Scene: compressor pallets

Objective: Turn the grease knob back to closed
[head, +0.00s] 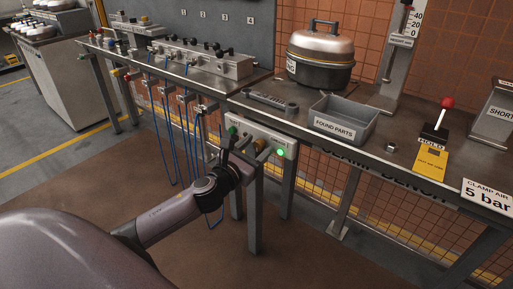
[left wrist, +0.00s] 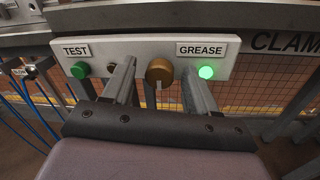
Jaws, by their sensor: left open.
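The grease knob (left wrist: 159,70) is a round brass-brown knob on a pale panel, left of and below the GREASE label (left wrist: 201,50). A pale mark shows at its lower edge. A green lamp (left wrist: 206,72) glows right of it; the lamp also shows in the head view (head: 280,152). My left gripper (head: 243,146) is open in front of the panel under the bench edge. In the left wrist view its two fingers stand on either side of the knob, with gaps visible; whether they reach its depth I cannot tell. My right gripper is not in view.
The panel (left wrist: 140,46) also carries a green TEST button (left wrist: 80,70) at left. Blue hoses (head: 184,140) hang left of my gripper.

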